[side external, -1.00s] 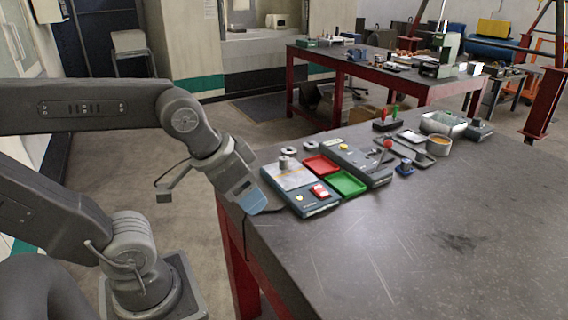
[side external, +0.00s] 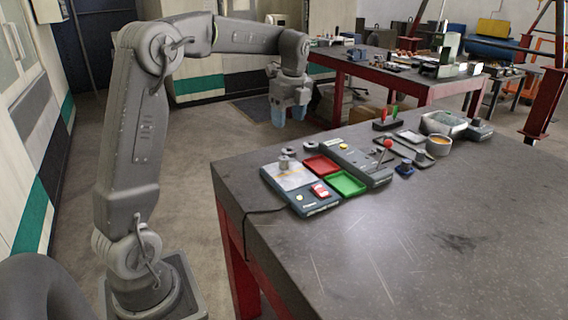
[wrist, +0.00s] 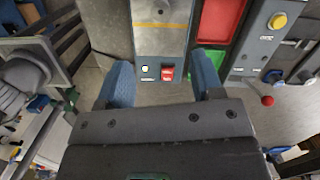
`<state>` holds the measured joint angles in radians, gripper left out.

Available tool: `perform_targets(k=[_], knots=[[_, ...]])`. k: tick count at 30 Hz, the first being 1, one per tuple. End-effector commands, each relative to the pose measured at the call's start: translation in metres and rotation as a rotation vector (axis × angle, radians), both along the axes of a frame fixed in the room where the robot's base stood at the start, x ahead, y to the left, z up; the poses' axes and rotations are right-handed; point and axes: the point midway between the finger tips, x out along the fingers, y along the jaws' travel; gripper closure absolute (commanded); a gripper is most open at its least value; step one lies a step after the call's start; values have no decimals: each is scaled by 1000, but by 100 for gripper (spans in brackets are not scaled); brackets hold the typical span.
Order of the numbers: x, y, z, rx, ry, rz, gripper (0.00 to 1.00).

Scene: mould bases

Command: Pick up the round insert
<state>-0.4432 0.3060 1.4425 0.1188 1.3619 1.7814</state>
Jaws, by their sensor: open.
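My gripper (side external: 288,114) is open and empty, fingers pointing down, raised beyond the table's far left edge in the side view. In the wrist view its two blue fingers (wrist: 160,82) stand apart, with the front of the left control box between them. No part is clearly marked as the round insert. A small grey round piece (side external: 284,162) stands on the pale plate of the left control box (side external: 318,208). Two small grey rings lie behind it, one at the left (side external: 281,148) and one at the right (side external: 309,147). My gripper touches none of these.
A red tray (side external: 321,165) and a green tray (side external: 347,184) lie between the left box and a second control box (side external: 362,160). A red-knobbed lever, a small blue-based part (side external: 405,167) and a round cup (side external: 438,146) stand farther right. The table's front (side external: 400,260) is clear.

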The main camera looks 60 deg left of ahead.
Motion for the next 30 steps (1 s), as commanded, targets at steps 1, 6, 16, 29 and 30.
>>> perform_targets(k=[1,6,16,29,30], knots=[[1,3,-4,-1,7,-9,39],[0,6,-29,-3,10,-15,39],[-1,12,-82,-2,7,-13,39],[-2,19,-128,-2,8,-12,39],[-2,19,-132,-2,7,-12,39]])
